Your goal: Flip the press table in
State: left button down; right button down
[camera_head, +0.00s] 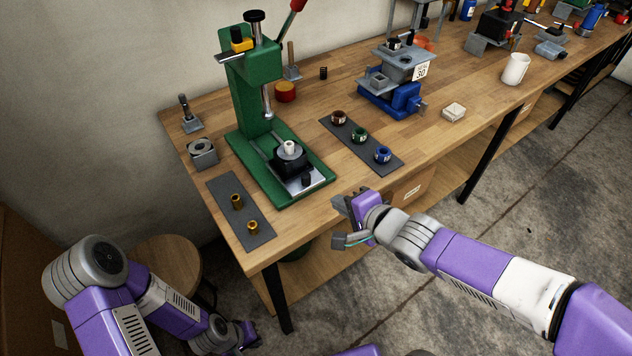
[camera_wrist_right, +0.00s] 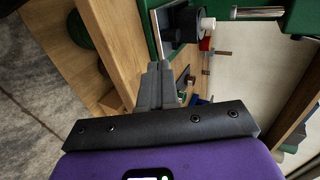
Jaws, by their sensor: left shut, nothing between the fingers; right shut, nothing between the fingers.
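The green arbor press (camera_head: 262,100) stands on the wooden bench, with a red-handled lever at its top. Its press table, a light metal plate (camera_head: 306,181), sits at the front of the green base and carries a black block with a white piece (camera_head: 289,147) under the ram (camera_head: 267,103). My right gripper (camera_head: 345,220) is shut and empty, just off the bench's front edge, to the right of the press base and apart from it. Its shut fingers show in the right wrist view (camera_wrist_right: 156,88), below the press. My left gripper (camera_head: 250,338) is low at the left, beside the bench, shut and empty.
A dark mat with two brass bushings (camera_head: 236,201) lies left of the press. Another mat with three coloured rings (camera_head: 360,135) lies to its right, near a blue vise (camera_head: 390,97). A round stool (camera_head: 165,262) stands by the bench's left end.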

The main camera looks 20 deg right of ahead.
aim_at(308, 181)
jog(key=x, duration=0.3)
jog(key=p+x, duration=0.1)
jog(key=x, duration=0.2)
jog(key=r+x, duration=0.1)
jog(key=x, duration=0.2)
jog(key=shift+w+a, duration=0.15)
jog(key=shift+w, duration=0.4)
jog(key=shift+w+a+r, duration=0.1)
jog(key=shift+w, duration=0.25)
